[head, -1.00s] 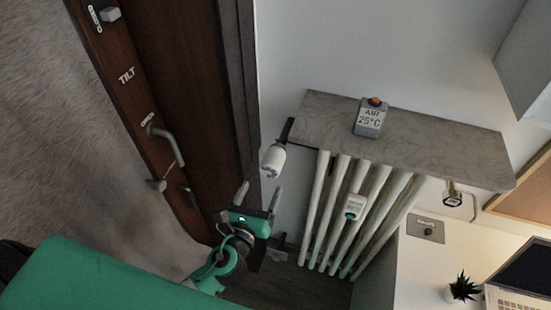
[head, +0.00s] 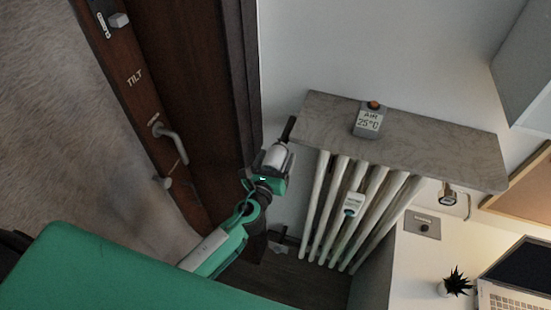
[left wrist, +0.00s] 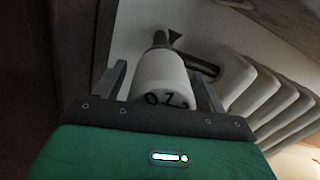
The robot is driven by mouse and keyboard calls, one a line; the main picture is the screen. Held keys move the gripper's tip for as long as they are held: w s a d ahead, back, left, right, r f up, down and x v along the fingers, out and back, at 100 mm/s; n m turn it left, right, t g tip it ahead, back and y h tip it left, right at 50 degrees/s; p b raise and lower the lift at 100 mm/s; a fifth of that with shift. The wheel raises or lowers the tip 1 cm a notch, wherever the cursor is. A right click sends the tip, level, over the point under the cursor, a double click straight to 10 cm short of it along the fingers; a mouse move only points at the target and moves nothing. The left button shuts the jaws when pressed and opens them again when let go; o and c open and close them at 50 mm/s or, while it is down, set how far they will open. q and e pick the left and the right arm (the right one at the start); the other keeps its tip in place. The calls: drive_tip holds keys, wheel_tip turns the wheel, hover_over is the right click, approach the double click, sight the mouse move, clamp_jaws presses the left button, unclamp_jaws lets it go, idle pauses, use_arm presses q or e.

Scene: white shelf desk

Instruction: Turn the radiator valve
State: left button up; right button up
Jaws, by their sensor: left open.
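The radiator valve is a white knob (head: 278,157) at the upper left end of the radiator (head: 345,205), below the stone shelf. In the left wrist view the knob (left wrist: 162,82) shows dark digits, a 0 and a 1, and a dark pipe behind it. My left gripper (head: 270,160) is at the knob. In the left wrist view its open fingers (left wrist: 160,85) stand one on each side of the knob. Whether they touch it I cannot tell. My right gripper is not in view.
A dark wooden door (head: 165,100) with a handle is on the left. A white desk (head: 400,270) with a plant (head: 457,284) and laptop (head: 510,275) is at lower right.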

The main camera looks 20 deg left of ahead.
use_arm(q)
drive_tip(key=c, duration=1)
drive_tip(key=shift+o, duration=0.2)
drive_tip(key=shift+n, duration=0.4)
drive_tip(key=n+b, duration=0.2)
drive_tip(key=n, duration=0.1)
drive_tip(key=shift+f+n, duration=0.15)
drive_tip(key=shift+n, duration=0.15)
drive_tip(key=n+b, duration=0.1)
drive_tip(key=n, duration=0.3)
drive_tip(key=shift+n, duration=0.3)
drive_tip(key=n+b, duration=0.1)
drive_tip(key=n, duration=0.3)
drive_tip(key=shift+d+n, duration=0.1)
drive_tip(key=shift+n, duration=0.2)
drive_tip(key=n, duration=0.4)
drive_tip(key=shift+r+b, duration=0.2)
drive_tip(key=shift+b, duration=0.1)
